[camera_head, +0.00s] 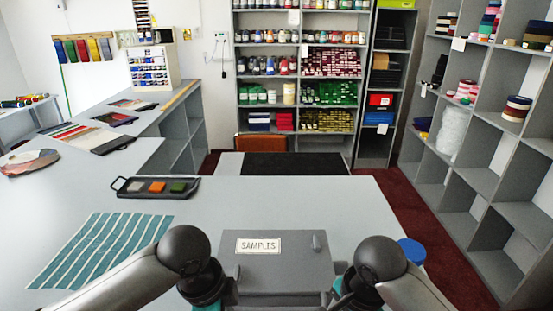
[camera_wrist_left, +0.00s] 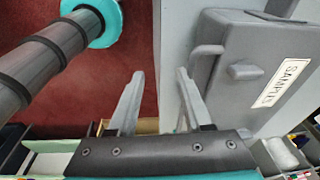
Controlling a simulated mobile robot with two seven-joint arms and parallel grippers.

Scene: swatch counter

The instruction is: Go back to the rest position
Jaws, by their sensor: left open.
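A grey lidded box labelled SAMPLES (camera_head: 277,273) stands at the counter's near edge between my two arms. It also shows at the right of the left wrist view (camera_wrist_left: 235,85), with a grey handle (camera_wrist_left: 204,62) on its side. My left gripper (camera_wrist_left: 159,72) is open, its two fingers apart with nothing between them. One finger is close to the handle; I cannot tell whether they touch. In the head view my left gripper is low beside the box's left side, largely hidden. My right gripper (camera_head: 343,291) is low by the box's right side, its fingers not clear.
The grey counter (camera_head: 290,201) is clear behind the box. Shelves (camera_head: 522,218) stand at the right across red floor (camera_head: 408,212). A blue round top (camera_head: 412,250) shows at the right.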

